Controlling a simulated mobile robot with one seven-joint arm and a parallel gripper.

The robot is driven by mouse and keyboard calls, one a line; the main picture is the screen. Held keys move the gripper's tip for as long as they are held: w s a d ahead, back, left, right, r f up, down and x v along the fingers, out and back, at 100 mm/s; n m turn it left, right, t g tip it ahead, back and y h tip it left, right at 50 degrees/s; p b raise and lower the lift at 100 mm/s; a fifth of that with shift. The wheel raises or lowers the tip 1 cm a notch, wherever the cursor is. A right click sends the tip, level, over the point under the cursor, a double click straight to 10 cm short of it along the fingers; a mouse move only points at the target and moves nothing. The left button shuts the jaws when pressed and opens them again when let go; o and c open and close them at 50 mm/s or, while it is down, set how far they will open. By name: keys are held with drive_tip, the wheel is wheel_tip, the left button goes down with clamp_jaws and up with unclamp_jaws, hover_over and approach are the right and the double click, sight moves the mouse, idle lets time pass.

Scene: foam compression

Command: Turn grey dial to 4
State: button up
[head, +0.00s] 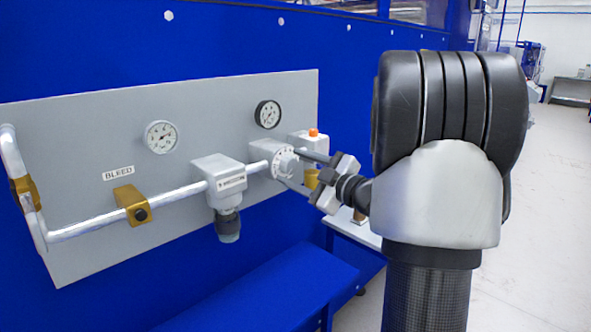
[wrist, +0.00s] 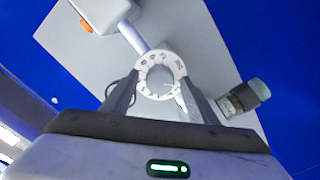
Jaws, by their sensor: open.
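The grey dial (head: 285,162) is a round, light-coloured knob with markings around its rim, mounted on the pipe at the right of the grey panel. It shows face-on in the wrist view (wrist: 161,75), but its numbers are too small to read surely. My gripper (head: 302,169) is open, with one finger above and one below the dial in the head view. In the wrist view the two fingers (wrist: 160,92) stand at the left and right sides of the dial. I cannot tell whether they touch it.
The grey panel (head: 85,130) carries two gauges, a white one (head: 161,137) and a black-rimmed one (head: 267,114). A regulator (head: 220,182), a brass valve (head: 132,204) and a box with an orange button (head: 313,133) are nearby. A blue ledge (head: 265,295) lies below.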

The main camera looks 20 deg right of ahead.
drive_tip(key=shift+w, duration=0.1)
drive_tip(key=c, duration=1.1)
drive_tip(key=shift+o, duration=0.2)
